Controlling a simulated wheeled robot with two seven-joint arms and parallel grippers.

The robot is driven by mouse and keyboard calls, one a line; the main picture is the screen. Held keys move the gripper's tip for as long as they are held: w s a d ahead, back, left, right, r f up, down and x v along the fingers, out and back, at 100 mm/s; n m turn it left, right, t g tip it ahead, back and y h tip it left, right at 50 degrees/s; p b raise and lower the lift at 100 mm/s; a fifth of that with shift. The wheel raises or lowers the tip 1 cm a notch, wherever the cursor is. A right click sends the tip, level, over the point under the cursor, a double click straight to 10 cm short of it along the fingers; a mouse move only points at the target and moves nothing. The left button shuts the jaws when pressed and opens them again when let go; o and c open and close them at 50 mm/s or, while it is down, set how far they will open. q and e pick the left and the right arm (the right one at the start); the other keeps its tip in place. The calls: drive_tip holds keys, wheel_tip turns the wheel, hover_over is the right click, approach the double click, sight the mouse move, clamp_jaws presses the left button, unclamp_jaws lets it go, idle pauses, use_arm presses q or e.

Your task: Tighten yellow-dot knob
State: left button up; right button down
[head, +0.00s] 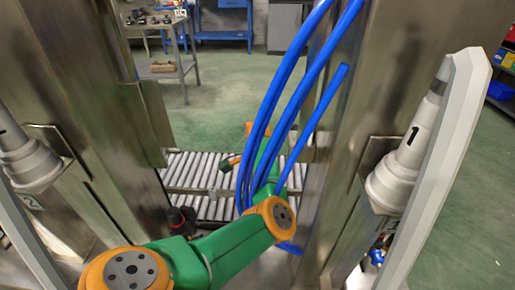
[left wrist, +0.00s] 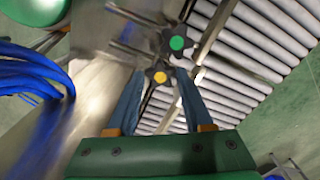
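The yellow-dot knob (left wrist: 160,77) is dark and lobed, with a yellow centre, in the left wrist view. My left gripper (left wrist: 161,73) is open, with one blue-grey finger on each side of this knob. Small gaps seem to show between knob and fingers, but I cannot be sure about contact. A similar knob with a green dot (left wrist: 177,43) sits just beyond the fingertips. In the head view my left arm reaches in from the lower left, and I cannot make out its fingers or the yellow dot there. My right gripper is in neither view.
Blue hoses (head: 310,75) hang close to my left arm, between tall metal columns. A roller conveyor (head: 205,167) lies behind. White cone-shaped pieces stand at the left (head: 28,160) and right (head: 398,175). A dark reddish knob-like part (head: 181,220) is near my arm.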

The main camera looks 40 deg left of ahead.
use_arm(q)
clamp_jaws()
